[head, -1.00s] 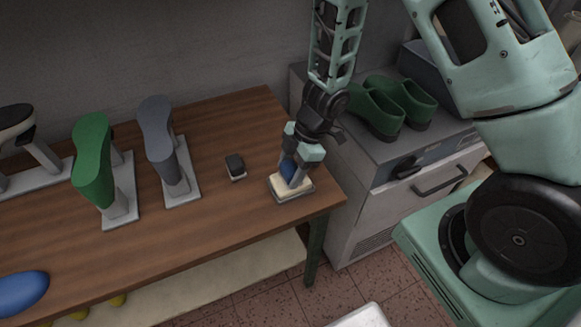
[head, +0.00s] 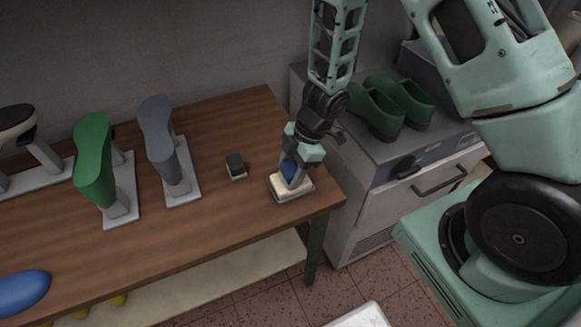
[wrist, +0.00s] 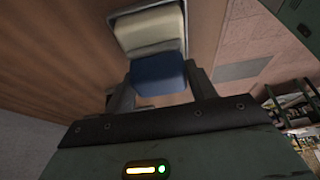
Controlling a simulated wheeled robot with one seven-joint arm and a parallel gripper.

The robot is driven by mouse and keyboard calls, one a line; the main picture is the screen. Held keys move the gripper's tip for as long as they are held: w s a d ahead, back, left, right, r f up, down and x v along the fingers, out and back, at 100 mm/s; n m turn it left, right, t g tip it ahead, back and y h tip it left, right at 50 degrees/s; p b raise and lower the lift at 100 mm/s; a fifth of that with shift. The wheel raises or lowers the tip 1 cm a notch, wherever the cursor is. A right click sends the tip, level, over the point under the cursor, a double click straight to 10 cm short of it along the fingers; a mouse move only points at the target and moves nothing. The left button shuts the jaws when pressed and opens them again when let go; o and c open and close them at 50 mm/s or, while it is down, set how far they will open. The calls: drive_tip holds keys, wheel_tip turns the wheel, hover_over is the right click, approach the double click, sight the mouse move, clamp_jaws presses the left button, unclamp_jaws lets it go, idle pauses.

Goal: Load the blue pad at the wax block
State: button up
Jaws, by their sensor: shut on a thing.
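My gripper (head: 297,172) is shut on the blue pad (head: 289,170) at the right end of the wooden table. The pad also shows between the two fingers in the wrist view (wrist: 158,76). The wax block (head: 290,189) is a cream slab in a grey tray, directly under the pad. In the wrist view the wax block (wrist: 150,27) lies just beyond the pad, partly covered by it. The pad is at or very close to the wax; I cannot tell whether they touch.
A small dark block on a pale base (head: 236,166) stands left of the wax. Grey (head: 160,140) and green (head: 94,160) shoe lasts stand farther left on the table (head: 226,220). A blue oval thing (head: 22,292) lies front left. Green shoes (head: 390,106) sit on the cabinet at right.

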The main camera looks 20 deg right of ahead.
sight(291, 168)
drive_tip(key=shift+r+p, duration=3.5)
drive_tip(key=shift+p, duration=0.45)
drive_tip(key=shift+s+f, duration=0.1)
